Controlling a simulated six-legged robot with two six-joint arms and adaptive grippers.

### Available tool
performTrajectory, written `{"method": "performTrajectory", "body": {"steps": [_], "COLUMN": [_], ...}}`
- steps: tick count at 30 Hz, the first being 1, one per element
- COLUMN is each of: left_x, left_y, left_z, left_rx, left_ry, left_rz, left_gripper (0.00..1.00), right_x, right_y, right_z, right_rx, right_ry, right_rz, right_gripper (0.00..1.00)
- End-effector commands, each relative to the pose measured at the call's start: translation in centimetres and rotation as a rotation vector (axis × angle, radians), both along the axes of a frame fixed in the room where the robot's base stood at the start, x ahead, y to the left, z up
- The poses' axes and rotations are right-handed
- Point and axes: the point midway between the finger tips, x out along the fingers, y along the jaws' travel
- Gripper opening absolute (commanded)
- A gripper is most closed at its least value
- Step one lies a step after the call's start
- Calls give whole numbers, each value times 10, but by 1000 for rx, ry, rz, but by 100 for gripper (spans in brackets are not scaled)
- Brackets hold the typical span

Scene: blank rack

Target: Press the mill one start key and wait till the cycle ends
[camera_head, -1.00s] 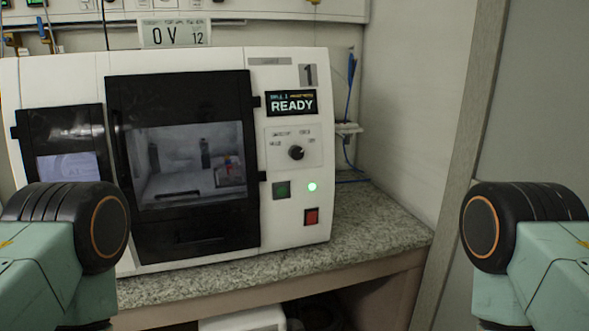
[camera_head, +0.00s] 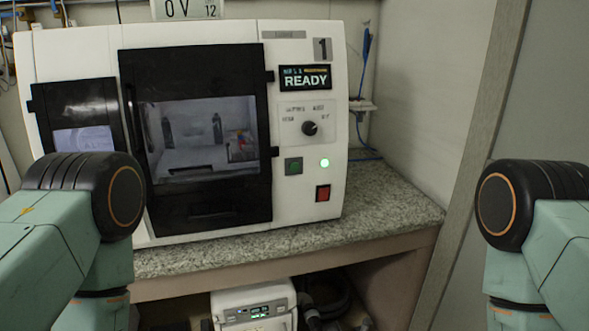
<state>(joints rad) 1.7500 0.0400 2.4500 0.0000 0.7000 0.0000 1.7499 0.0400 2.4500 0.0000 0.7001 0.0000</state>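The mill marked 1 (camera_head: 240,33) stands on a speckled stone counter, white with a black-framed door. Its display (camera_head: 306,78) reads READY. Below are a rotary knob (camera_head: 310,128), a green square key (camera_head: 293,166), a lit green lamp (camera_head: 324,163) and a red key (camera_head: 322,193). Through the closed door's window (camera_head: 205,140) I see a grey chamber with dark upright parts and a small coloured piece at its right. My two arms show at the left and right picture edges, both apart from the mill. Neither gripper is in view.
The speckled counter (camera_head: 385,205) has free room right of the mill, by a side wall (camera_head: 425,100). A blue cable (camera_head: 365,50) hangs behind. A white unit with a small display (camera_head: 253,308) sits under the counter, with dark hoses beside it.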

Motion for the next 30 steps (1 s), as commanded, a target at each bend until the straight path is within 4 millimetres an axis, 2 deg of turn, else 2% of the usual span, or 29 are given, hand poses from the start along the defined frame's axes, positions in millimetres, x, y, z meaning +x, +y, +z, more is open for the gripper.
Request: {"method": "performTrajectory", "body": {"steps": [2,17,30], "left_x": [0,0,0], "left_y": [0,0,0], "left_z": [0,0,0], "left_rx": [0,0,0], "left_ry": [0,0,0], "left_rz": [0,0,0], "left_gripper": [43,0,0], "right_x": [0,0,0], "right_y": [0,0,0], "right_z": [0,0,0], "right_rx": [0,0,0], "right_ry": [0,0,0], "right_rz": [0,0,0], "right_gripper": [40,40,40]}}
